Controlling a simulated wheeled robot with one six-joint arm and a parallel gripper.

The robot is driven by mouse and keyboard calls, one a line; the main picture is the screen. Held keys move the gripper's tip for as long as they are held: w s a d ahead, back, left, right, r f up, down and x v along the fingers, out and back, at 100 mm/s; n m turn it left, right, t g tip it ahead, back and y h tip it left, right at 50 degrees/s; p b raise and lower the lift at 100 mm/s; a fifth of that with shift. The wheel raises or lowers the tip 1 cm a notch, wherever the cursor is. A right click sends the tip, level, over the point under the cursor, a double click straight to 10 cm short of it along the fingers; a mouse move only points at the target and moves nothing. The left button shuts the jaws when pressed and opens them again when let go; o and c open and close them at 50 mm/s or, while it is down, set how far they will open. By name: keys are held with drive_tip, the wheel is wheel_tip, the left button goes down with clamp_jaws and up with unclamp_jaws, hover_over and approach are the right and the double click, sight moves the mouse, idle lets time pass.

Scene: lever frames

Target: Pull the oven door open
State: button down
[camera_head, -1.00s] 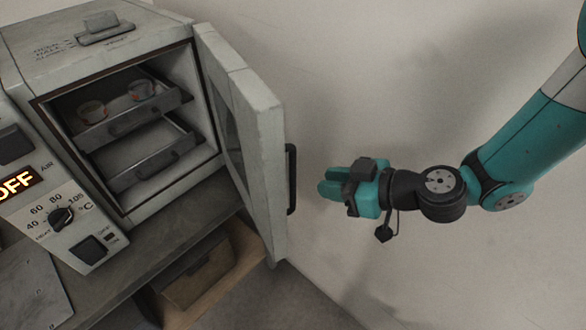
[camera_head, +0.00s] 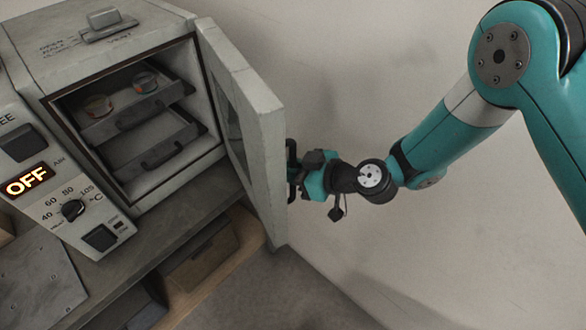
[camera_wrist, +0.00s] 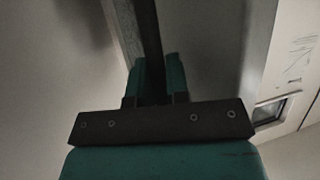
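The grey oven door (camera_head: 245,135) stands swung wide open on its right-hand hinge side, showing the oven's inside (camera_head: 140,110). Its dark upright handle (camera_head: 291,155) is on the door's outer face near the free edge. My gripper (camera_head: 300,177) is at the handle, reaching it from the right. In the wrist view the dark handle bar (camera_wrist: 147,35) runs down between the two teal fingers (camera_wrist: 157,80). The fingers are close to the bar on both sides; whether they press on it I cannot tell. The fingertips are partly hidden in the head view.
Two pull-out shelves (camera_head: 160,155) sit inside the oven, with small round dishes (camera_head: 98,105) on the upper one. The control panel (camera_head: 75,195) shows OFF. A bench (camera_head: 150,228) supports the oven. A plain wall stands behind; the floor at lower right is clear.

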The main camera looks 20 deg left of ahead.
drive_tip(key=w+b, duration=0.1)
drive_tip(key=w+d+b, duration=0.1)
drive_tip(key=shift+w+d+b, duration=0.3)
drive_tip(key=shift+w+b, duration=0.05)
drive_tip(key=c, duration=1.4)
unclamp_jaws()
drive_tip(key=b+v, duration=0.3)
drive_tip(key=v, duration=0.4)
drive_tip(key=shift+d, duration=0.2)
drive_tip(key=shift+r, duration=0.1)
